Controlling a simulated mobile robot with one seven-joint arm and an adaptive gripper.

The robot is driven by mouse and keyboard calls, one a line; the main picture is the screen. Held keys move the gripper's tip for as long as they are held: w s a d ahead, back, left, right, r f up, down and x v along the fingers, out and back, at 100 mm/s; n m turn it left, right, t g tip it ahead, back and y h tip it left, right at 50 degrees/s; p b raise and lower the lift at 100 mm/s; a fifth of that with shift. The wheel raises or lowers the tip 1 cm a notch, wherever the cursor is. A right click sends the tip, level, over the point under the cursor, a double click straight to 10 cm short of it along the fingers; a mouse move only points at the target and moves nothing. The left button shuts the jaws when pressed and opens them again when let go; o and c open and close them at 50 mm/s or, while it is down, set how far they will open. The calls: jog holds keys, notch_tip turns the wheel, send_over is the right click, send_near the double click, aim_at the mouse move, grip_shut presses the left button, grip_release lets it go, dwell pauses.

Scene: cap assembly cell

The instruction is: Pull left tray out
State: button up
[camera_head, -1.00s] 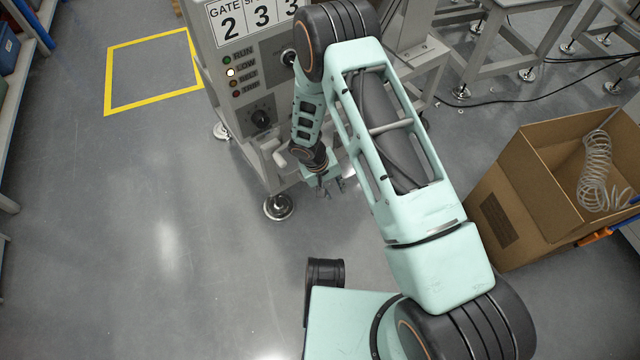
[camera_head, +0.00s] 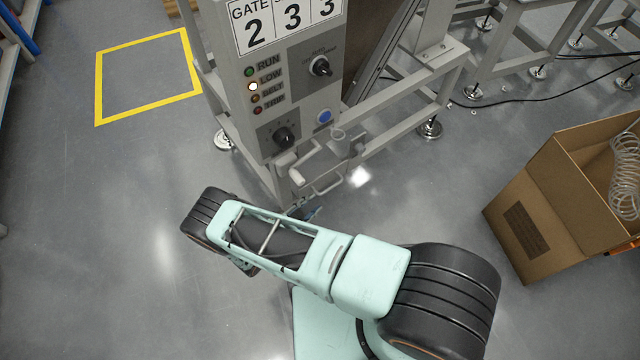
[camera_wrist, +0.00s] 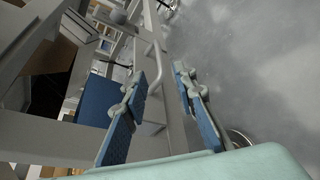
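The machine cabinet (camera_head: 270,130) has pale bar handles low on its side in the head view. One handle (camera_head: 302,162) is at left, another (camera_head: 327,182) to its right and lower. I cannot tell which belongs to the left tray; the tray bodies are not clear. My gripper (camera_head: 308,213) is mostly hidden by my arm, low near the handles. In the wrist view my gripper (camera_wrist: 158,84) has its two blue-padded fingers apart, with nothing held. A pale bent bar (camera_wrist: 158,62) shows beyond and between them; contact is not visible.
The panel has a black knob (camera_head: 284,138) and a blue button (camera_head: 324,117). A cardboard box (camera_head: 545,225) stands at right. Metal frame legs with round feet (camera_head: 430,128) are behind. The floor at left is clear, with a yellow marked square (camera_head: 148,44).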

aim_at(328, 190)
jog(key=b+x, duration=0.2)
jog(key=x, duration=0.8)
jog(key=shift+w+d+b, duration=0.3)
jog(key=shift+b, duration=0.05)
grip_shut()
